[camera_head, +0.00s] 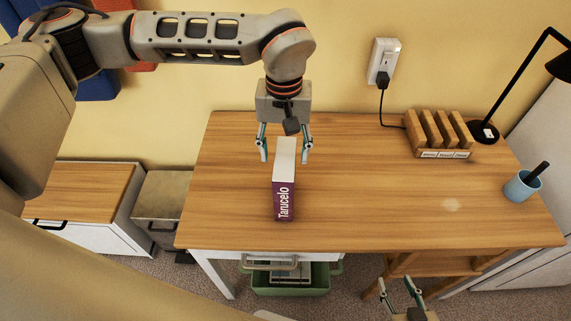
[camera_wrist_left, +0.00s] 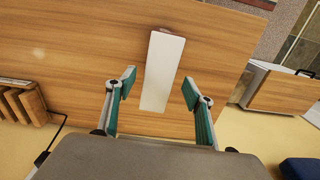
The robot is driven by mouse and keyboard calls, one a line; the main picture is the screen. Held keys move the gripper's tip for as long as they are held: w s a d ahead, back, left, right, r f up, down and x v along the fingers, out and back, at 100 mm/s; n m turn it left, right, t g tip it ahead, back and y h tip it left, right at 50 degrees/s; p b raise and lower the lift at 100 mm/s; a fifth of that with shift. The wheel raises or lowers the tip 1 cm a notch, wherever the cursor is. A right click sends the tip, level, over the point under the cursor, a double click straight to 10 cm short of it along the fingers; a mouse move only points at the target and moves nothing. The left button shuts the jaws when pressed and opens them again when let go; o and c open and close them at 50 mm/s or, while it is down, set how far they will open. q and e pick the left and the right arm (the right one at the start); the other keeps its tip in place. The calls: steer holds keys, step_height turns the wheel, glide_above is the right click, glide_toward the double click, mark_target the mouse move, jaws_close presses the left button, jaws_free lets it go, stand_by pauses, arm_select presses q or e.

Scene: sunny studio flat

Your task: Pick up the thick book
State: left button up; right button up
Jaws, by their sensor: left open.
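The thick book (camera_head: 284,199) stands upright on the wooden desk, with a purple spine reading "Tarucelo" and a pale top. In the left wrist view its white top (camera_wrist_left: 161,72) shows between the two fingers. My left gripper (camera_head: 284,155) is open above the book's far part, with one finger on each side and visible gaps. It also shows in the left wrist view (camera_wrist_left: 155,88). My right gripper (camera_head: 401,289) is partly in view at the bottom, in front of the desk and away from the book; its two fingers are apart.
The desk (camera_head: 370,190) is clear around the book. A wooden organiser (camera_head: 438,136), a black lamp (camera_head: 486,131) and a blue cup (camera_head: 521,186) stand at the right. A socket with a plug (camera_head: 383,65) is on the wall. A green bin (camera_head: 290,283) sits below the desk.

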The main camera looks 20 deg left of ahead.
arm_select(q)
steer(key=shift+w+f, duration=0.1)
step_height(320, 180, down, 2)
steer(key=shift+f, duration=0.15)
steer(key=shift+d+f+p, duration=0.1)
steer(key=shift+f+p, duration=0.35)
steer(key=shift+f, duration=2.1)
jaws_close()
